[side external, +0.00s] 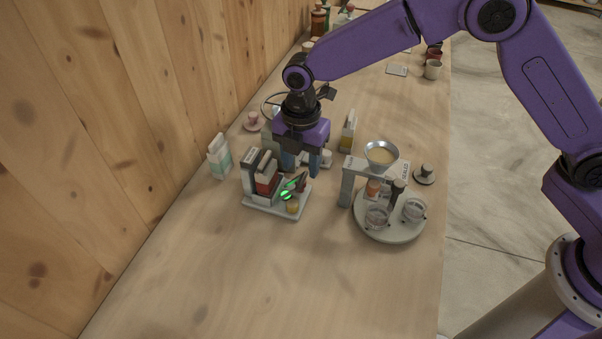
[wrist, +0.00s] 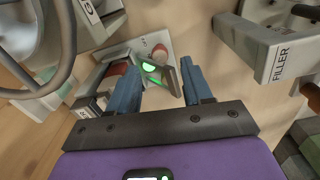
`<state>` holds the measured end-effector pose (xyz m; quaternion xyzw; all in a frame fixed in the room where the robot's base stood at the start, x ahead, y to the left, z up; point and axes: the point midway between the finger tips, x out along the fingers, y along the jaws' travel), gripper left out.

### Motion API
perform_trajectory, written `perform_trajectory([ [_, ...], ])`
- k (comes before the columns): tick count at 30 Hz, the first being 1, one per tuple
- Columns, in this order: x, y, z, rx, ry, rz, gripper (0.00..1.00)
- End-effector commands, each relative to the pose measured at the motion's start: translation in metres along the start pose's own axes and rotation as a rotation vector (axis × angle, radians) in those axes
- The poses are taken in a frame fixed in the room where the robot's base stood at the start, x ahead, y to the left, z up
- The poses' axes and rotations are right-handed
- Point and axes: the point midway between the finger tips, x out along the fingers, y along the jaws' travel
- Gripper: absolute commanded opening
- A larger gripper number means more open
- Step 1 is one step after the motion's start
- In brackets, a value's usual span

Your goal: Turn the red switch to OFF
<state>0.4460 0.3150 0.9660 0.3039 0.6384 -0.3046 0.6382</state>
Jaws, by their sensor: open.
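A control unit on a pale base plate (side external: 258,203) stands at the middle of the table. A red part (side external: 265,185), likely the red switch, sits on its dark and white block; a red part (wrist: 118,69) also shows at the left in the wrist view. I cannot read its position. A green lamp (side external: 285,195) is lit on the unit and also shows in the wrist view (wrist: 149,67). My gripper (side external: 301,172) is open and empty, pointing down above the back of the unit. In the wrist view its blue fingers (wrist: 161,88) are apart, with the lamp beyond them.
A filler stand (side external: 376,163) with a metal funnel stands to the right, behind a round turntable (side external: 390,236) holding clear cups. A white and green carton (side external: 219,156) stands at the left by the wooden wall. The table's front is clear.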

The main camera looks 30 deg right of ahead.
Motion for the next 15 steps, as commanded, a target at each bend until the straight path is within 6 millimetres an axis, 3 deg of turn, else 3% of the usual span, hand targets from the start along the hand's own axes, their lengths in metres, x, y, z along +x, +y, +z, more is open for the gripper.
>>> perform_trajectory([
  [6, 0.031, 0.000, 0.000, 0.000, 0.000, -0.002, 0.50],
  [15, 0.043, 0.000, 0.000, 0.001, 0.000, 0.001, 0.50],
])
